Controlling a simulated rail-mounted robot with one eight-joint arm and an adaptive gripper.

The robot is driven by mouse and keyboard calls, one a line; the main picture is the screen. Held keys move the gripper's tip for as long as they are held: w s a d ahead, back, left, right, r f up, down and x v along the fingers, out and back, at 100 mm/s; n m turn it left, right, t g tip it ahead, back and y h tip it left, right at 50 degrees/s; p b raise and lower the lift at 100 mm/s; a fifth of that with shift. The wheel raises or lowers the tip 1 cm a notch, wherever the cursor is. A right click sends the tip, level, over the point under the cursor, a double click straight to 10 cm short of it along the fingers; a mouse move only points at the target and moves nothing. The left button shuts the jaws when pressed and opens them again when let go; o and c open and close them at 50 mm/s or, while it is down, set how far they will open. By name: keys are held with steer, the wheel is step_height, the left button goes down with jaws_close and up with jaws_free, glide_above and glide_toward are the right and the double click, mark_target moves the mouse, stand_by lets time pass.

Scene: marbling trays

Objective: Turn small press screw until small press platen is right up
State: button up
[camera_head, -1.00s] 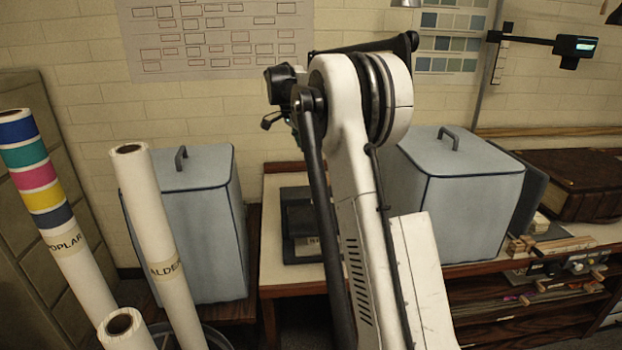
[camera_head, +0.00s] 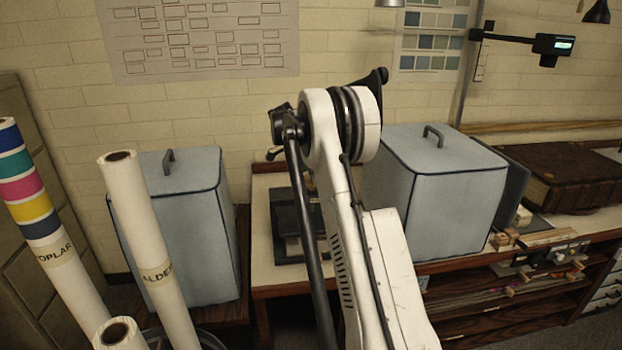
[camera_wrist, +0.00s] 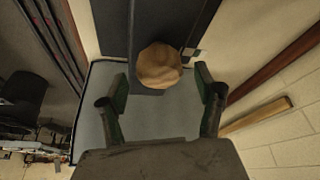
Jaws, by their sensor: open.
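The small press (camera_head: 286,240) appears as a dark, low frame on the pale bench top, partly hidden behind my arm in the head view. In the wrist view, a round tan knob (camera_wrist: 160,66), seemingly the top of the press screw, sits over a dark surface. My gripper (camera_wrist: 160,80) is open, with one green-and-black finger on each side of the knob's near edge. I cannot tell whether either finger touches it; gaps show at both sides. The gripper itself is hidden in the head view. The platen and its height cannot be made out.
A grey-blue covered box (camera_head: 445,195) stands right of the press, another (camera_head: 190,235) to its left. Paper rolls (camera_head: 150,250) stand at the front left. A thick brown book (camera_head: 570,175) lies at the right. The brick wall is close behind the bench.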

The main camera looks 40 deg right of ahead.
steer(key=shift+x, duration=1.35)
steer(key=c, duration=1.2)
steer(key=shift+o, duration=0.2)
steer(key=shift+n, duration=0.3)
steer(key=n+t+b, duration=0.2)
steer(key=n+b, duration=0.1)
steer(key=n, duration=0.1)
steer(key=shift+f+b, duration=0.1)
steer(key=shift+b, duration=0.25)
steer(key=n+t+b, duration=0.1)
steer(key=n, duration=0.2)
steer(key=n+t+y+b, duration=0.1)
steer(key=n, duration=0.2)
steer(key=shift+n+b, duration=0.4)
steer(key=n+y, duration=0.1)
steer(key=n, duration=0.1)
steer(key=n+t+y+b, duration=0.1)
steer(key=n, duration=0.2)
steer(key=n+y+b, duration=0.1)
steer(key=n+y, duration=0.1)
steer(key=n, duration=0.4)
steer(key=shift+n, duration=0.3)
